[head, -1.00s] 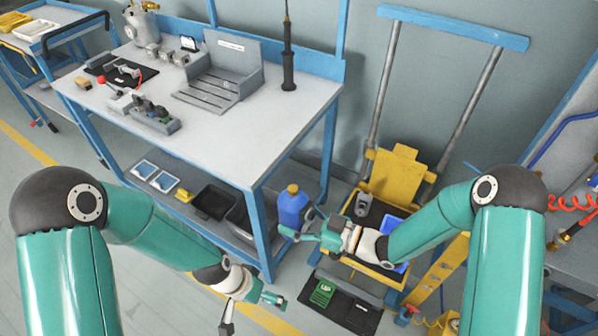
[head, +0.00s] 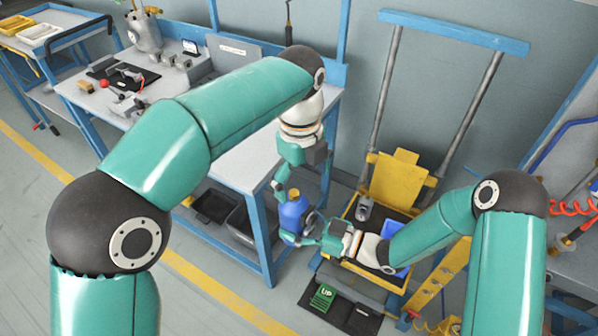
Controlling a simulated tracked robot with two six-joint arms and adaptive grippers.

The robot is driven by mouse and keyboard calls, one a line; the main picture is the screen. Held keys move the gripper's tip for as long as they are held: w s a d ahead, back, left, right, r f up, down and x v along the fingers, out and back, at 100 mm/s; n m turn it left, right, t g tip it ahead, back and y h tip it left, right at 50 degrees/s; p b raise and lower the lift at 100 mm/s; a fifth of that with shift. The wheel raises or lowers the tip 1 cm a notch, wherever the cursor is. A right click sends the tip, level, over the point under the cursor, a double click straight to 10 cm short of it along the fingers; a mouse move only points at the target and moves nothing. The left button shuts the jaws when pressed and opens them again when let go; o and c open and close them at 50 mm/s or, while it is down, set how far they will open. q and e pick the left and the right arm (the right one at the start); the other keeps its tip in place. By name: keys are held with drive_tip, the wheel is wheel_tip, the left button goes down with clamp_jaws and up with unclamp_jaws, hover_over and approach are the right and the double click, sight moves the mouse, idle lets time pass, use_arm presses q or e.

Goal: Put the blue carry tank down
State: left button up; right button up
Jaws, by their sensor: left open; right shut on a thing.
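The blue carry tank (head: 292,216) is a blue bottle with an orange-yellow cap, upright in front of the bench's right front leg. My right gripper (head: 308,238) reaches in from the right and is shut on the tank's lower right side. My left gripper (head: 288,186) is open and points down from above, with its fingers near the cap. I cannot tell whether it touches the tank. The tank's base appears clear of the floor, though the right gripper partly hides it.
The workbench (head: 245,165) has a lower shelf with a black bin (head: 215,205). A yellow cart (head: 395,180) with a grey part and blue tray stands right of the tank. A dark mat (head: 345,312) with a green UP card (head: 322,297) lies below it.

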sight(299, 210)
use_arm(q)
drive_tip(key=shift+w+a+r+m, duration=0.25)
drive_tip(key=shift+w+a+m, duration=0.05)
drive_tip(key=shift+w+m, duration=0.15)
wheel_tip(299, 210, down, 12)
drive_tip(key=shift+r, duration=0.2)
drive_tip(key=shift+d, duration=0.1)
drive_tip(key=c, duration=1.7)
use_arm(e)
drive_tip(key=shift+s+a+r, duration=0.1)
drive_tip(key=shift+a, duration=0.1)
use_arm(q)
drive_tip(key=shift+c, duration=0.2)
use_arm(e)
drive_tip(key=o, duration=1.7)
drive_tip(key=shift+o, duration=0.2)
drive_tip(key=shift+d, duration=0.1)
